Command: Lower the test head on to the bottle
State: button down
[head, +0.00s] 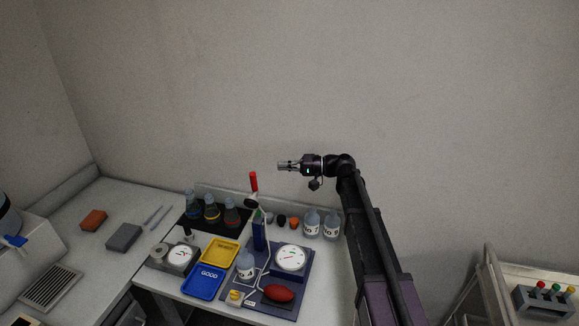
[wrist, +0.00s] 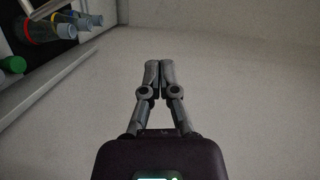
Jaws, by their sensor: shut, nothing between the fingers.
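A bottle (head: 246,268) with a label stands on a blue-grey base board (head: 308,262), beside a blue column (head: 260,232). A lever with a red handle (head: 254,182) points up above the column. The test head itself is too small to make out clearly near the lever's lower end, above the bottle. My gripper (head: 283,166) is shut and empty, held level in the air above and to the right of the red handle. In the wrist view its two fingers (wrist: 152,72) are together with nothing between them.
A round gauge (head: 291,257) and a red bulb (head: 278,293) are on the board. Yellow (head: 220,251) and blue (head: 204,282) trays lie to the left. Flasks (head: 212,212) and two bottles (head: 312,224) stand behind. The air around my gripper looks clear.

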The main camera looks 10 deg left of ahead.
aim_at(255, 198)
jog(key=s+a, duration=0.5)
jog(key=shift+a+f, duration=0.25)
jog(key=shift+f, duration=0.1)
